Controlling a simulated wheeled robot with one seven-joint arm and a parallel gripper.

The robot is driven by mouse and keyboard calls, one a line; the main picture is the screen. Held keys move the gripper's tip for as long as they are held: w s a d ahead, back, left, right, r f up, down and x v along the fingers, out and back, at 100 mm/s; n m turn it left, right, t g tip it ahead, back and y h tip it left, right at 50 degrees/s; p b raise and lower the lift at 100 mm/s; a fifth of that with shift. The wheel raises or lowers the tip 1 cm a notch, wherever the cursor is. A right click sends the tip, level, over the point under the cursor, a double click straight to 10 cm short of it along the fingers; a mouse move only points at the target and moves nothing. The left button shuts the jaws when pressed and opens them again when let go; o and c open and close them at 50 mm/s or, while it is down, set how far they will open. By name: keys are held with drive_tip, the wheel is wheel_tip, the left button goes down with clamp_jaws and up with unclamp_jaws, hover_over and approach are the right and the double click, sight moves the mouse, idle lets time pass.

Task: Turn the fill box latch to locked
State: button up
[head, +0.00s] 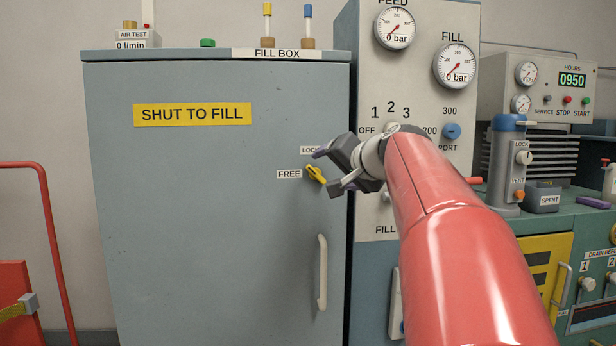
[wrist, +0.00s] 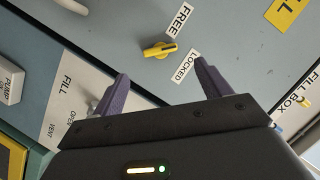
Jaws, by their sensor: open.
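The fill box (head: 215,215) is a tall grey-blue cabinet at left in the head view, and its door looks shut. Its latch (head: 316,173) is a small yellow turn handle near the door's right edge; it also shows in the wrist view (wrist: 160,50). The FREE label (head: 289,174) is left of it and the LOCKED label (head: 310,150), partly covered by my gripper, is above it. The handle slants, its dark-marked end pointing roughly between the two labels. My gripper (head: 324,173) is open and empty in front of the latch, one finger either side in view, apparently not touching it.
A white door handle (head: 322,272) stands out below the latch. A gauge panel (head: 372,90) adjoins the box at right, with selector and port knobs. A green bench (head: 550,228) with a grey cylinder (head: 506,165) lies further right. A red rail (head: 52,235) stands at far left.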

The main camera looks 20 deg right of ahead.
sight(318, 175)
drive_tip(key=p+x, duration=0.1)
drive_tip(key=x, duration=0.6)
drive_tip(key=shift+w+a+f, duration=0.1)
drive_tip(key=shift+f, duration=0.05)
drive_tip(key=shift+c, duration=0.3)
drive_tip(key=c, duration=0.9)
